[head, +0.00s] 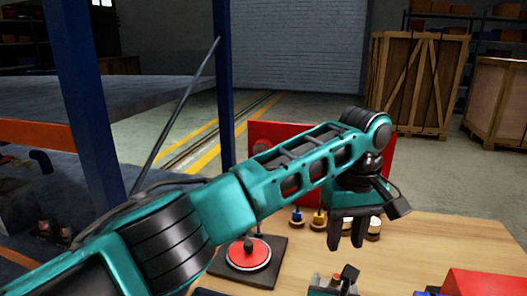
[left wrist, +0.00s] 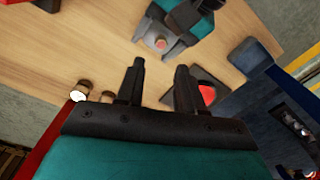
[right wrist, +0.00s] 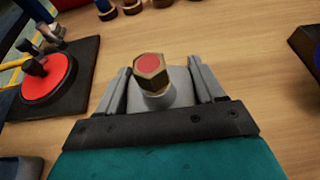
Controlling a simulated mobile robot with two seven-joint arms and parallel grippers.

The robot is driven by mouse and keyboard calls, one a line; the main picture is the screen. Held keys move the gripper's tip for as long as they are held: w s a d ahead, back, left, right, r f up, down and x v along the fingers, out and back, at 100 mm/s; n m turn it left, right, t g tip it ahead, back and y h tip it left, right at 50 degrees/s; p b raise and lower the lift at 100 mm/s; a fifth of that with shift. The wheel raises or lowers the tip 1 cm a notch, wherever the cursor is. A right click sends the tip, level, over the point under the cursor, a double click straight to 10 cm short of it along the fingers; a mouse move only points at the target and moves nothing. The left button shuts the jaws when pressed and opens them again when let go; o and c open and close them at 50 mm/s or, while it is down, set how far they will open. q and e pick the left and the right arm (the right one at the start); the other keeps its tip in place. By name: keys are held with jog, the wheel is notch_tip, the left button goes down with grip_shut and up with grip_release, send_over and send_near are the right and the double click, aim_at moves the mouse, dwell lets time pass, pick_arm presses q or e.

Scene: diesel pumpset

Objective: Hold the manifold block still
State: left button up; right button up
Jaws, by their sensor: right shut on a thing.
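The grey manifold block (right wrist: 180,92) sits between the fingers of my right gripper (right wrist: 166,88) in the right wrist view. A brass hex fitting (right wrist: 151,78) with a red top stands up from it. My right gripper is shut on the block, low over the wooden table. In the left wrist view the block (left wrist: 168,57) and fitting also show, with my right gripper at the top. My left gripper (head: 346,236) points down above the table in the head view, fingers apart and empty. In the head view the block is mostly cut off at the bottom edge.
A red disc (head: 248,253) on a dark square plate lies left on the wooden table (head: 430,244). Several small capped parts (head: 318,219) stand before an upright red panel (head: 270,139). A red box (head: 485,284) is at the right front. The table between is clear.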

aim_at(337, 277)
pick_arm(q)
jog(key=m, duration=0.4)
jog(key=shift+f, duration=4.65)
jog(key=shift+a+m, duration=0.1)
jog(key=shift+m, duration=0.2)
jog(key=shift+c, duration=0.5)
grip_shut()
jog(key=shift+o, duration=0.8)
grip_release()
